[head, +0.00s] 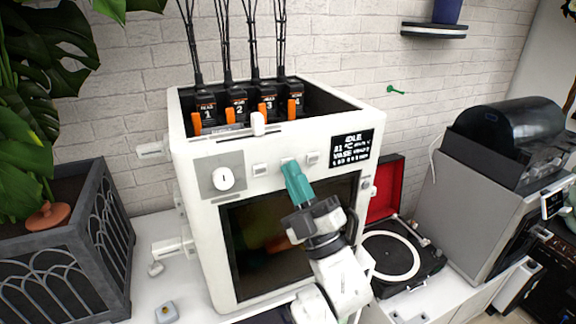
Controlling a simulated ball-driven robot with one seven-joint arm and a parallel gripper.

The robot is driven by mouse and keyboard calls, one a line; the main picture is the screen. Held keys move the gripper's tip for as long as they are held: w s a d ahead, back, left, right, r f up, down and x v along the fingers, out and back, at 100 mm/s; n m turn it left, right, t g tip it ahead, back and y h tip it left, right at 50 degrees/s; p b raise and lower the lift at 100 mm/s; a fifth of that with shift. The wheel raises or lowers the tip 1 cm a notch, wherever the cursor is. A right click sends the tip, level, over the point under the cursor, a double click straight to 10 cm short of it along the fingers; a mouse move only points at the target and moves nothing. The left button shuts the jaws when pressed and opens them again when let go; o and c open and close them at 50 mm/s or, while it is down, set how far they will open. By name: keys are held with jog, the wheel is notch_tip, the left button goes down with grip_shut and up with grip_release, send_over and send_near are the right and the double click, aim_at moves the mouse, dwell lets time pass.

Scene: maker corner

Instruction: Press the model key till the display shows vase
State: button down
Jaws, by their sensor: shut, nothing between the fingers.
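The white printer (205,265) stands on the table with a dark front window. Its black display (351,148) shows several lines of white text; the top line reads IDLE and a lower line appears to read VASE. A row of small keys sits left of the display: a left key (260,170) and a right key (313,158) show clearly. Between them, my gripper (289,167) is shut and empty, its teal fingertips at the middle key, largely covering it. I cannot tell whether they touch it. Key labels are too small to read.
A round white dial (223,178) is left of the keys. Several numbered black units with orange tabs (231,116) stand in the printer's top. A record player (391,255) and a grey machine (466,200) are right; a planter (70,262) is left.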

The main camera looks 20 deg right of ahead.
jog(key=shift+s, duration=0.75)
jog(key=s, duration=0.5)
dwell(0.6)
dwell(0.6)
